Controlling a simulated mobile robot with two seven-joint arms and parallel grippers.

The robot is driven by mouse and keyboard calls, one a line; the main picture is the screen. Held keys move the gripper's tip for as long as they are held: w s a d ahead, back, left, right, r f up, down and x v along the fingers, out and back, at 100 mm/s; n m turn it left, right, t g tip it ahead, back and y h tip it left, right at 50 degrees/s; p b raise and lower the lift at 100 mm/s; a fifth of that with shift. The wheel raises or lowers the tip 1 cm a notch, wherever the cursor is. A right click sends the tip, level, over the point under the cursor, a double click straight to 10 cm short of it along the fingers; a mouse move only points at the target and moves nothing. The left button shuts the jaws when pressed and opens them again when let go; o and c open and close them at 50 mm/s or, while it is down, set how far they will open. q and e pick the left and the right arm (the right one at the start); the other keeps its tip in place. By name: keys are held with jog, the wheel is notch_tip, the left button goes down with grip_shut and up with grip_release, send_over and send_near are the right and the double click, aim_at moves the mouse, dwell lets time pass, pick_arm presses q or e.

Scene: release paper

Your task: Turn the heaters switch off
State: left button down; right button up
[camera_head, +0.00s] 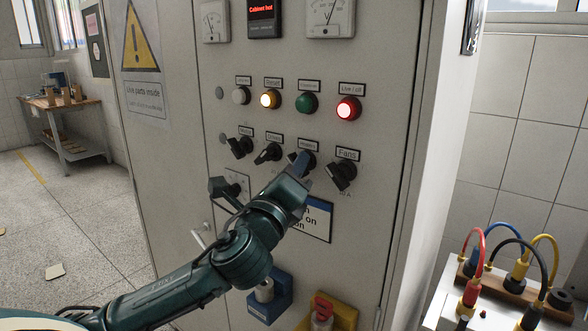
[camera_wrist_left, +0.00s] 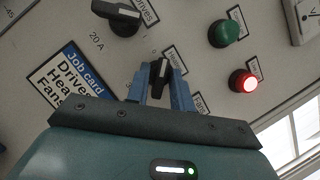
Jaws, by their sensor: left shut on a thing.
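The heaters switch (camera_head: 298,155) is a black rotary knob under a label reading Heaters, third in a row on the grey cabinet front. In the head view my left gripper (camera_head: 302,163) reaches it and covers much of it. In the left wrist view the black knob (camera_wrist_left: 160,72) sits between the two blue fingers of my left gripper (camera_wrist_left: 161,88), which is shut on it. I cannot tell whether its pointer is at on or off. My right gripper is not in view.
The fans switch (camera_head: 342,175) is close on the right, and the drives switch (camera_head: 268,152) on the left. Above are lamps, with the yellow (camera_head: 270,99) and red (camera_head: 348,109) ones lit. A job card (camera_wrist_left: 72,75) is below. A terminal box with cables (camera_head: 500,285) stands lower right.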

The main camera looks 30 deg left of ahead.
pick_arm(q)
jog(key=c, duration=1.5)
grip_release()
